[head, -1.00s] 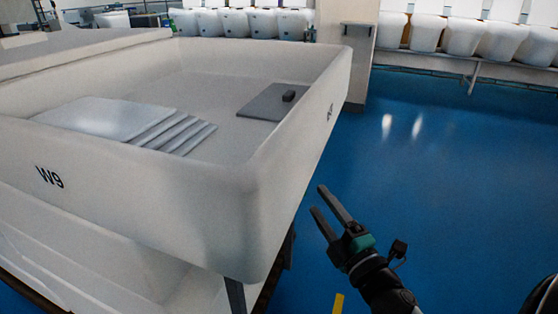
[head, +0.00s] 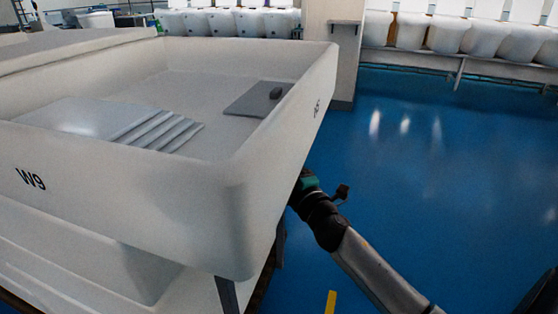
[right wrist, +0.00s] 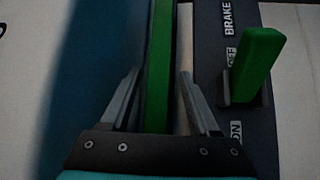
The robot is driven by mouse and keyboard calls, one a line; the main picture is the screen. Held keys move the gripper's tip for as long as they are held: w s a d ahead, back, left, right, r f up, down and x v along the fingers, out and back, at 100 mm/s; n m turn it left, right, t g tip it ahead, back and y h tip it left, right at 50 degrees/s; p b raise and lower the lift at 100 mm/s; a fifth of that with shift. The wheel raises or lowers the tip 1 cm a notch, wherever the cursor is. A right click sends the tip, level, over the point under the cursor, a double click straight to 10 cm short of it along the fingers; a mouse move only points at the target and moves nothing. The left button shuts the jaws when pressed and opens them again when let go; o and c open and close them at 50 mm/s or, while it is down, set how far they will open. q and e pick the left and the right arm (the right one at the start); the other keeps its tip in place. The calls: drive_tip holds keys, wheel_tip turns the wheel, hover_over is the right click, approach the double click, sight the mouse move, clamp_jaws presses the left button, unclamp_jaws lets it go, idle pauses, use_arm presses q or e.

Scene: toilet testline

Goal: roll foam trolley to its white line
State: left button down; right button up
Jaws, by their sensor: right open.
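A white tub-shaped trolley marked W9 (head: 110,185) fills the left of the head view, with grey foam-like sheets (head: 95,118) inside. My right arm reaches to its right side; the fingers are hidden behind the tub wall. In the right wrist view my right gripper (right wrist: 160,85) is open, its fingers on either side of a green bar (right wrist: 159,60). I cannot tell whether they touch it. Right of it, a green lever (right wrist: 256,62) stands on a dark plate lettered BRAKE, OFF and ON; its grip is beside OFF. My left gripper is out of view. No white line shows.
Blue floor (head: 430,190) lies open to the right of the trolley. A yellow strip (head: 330,302) marks the floor at the bottom. A pillar (head: 335,45) stands behind the trolley. White toilet-like units (head: 455,35) line the back.

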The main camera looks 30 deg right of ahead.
drive_tip(key=shift+w, duration=0.45)
clamp_jaws()
idle(0.3)
idle(0.9)
